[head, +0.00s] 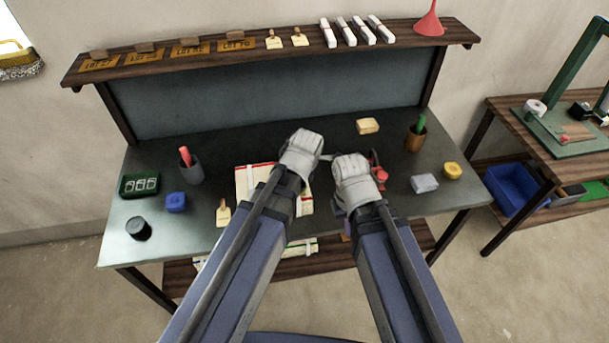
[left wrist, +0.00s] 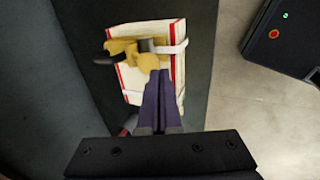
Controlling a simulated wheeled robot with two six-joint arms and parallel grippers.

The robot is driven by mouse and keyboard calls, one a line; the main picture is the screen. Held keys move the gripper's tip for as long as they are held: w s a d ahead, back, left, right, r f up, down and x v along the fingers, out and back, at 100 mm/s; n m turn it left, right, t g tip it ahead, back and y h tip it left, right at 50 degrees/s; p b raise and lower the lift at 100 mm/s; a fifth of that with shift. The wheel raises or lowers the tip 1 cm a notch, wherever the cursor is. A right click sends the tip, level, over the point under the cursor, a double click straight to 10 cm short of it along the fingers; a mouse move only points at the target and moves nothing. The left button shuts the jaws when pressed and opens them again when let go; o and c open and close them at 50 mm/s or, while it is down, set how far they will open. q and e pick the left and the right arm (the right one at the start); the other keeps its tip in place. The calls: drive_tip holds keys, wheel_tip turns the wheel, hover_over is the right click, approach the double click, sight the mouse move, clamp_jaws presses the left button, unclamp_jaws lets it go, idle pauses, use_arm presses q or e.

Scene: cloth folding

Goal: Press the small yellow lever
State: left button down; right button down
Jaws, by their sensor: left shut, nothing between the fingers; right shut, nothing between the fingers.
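My left gripper (head: 302,155) is above the white package with red edges (head: 242,184), which lies at the middle of the bench and is partly hidden by my arm. In the left wrist view the shut dark fingers (left wrist: 157,85) reach over the package, their tips at or just above a mustard-yellow piece (left wrist: 125,50) with dark and grey parts. I cannot tell whether this piece is the small yellow lever, nor whether the fingers touch it. My right gripper (head: 352,180) is to the right, beside a red device (head: 379,172); its fingers are mostly hidden and hold nothing.
On the bench (head: 290,132) stand a grey cup (head: 191,171), a blue block (head: 176,202), a black jar (head: 138,229), a tan block (head: 367,126), a brown cup (head: 415,140), a pale block (head: 424,183) and a yellow round item (head: 452,170). A shelf (head: 270,50) runs behind.

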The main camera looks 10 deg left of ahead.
use_arm(q)
drive_tip(key=w+a+p+v, duration=0.1)
drive_tip(key=p+v, duration=0.6)
drive_tip(key=v, duration=0.1)
drive_tip(key=shift+r, duration=0.35)
drive_tip(key=shift+d, duration=0.1)
drive_tip(key=w+a+r+g+h+p, duration=0.1)
drive_tip(key=w+a+r+g+p, duration=0.1)
drive_tip(key=w, duration=0.4)
drive_tip(key=r+g+p, duration=0.1)
drive_tip(key=g+p, duration=0.1)
drive_tip(key=shift+w+p, duration=0.25)
drive_tip(key=shift+p, duration=0.1)
drive_tip(key=shift+a+f, duration=0.15)
drive_tip(key=shift+f, duration=0.05)
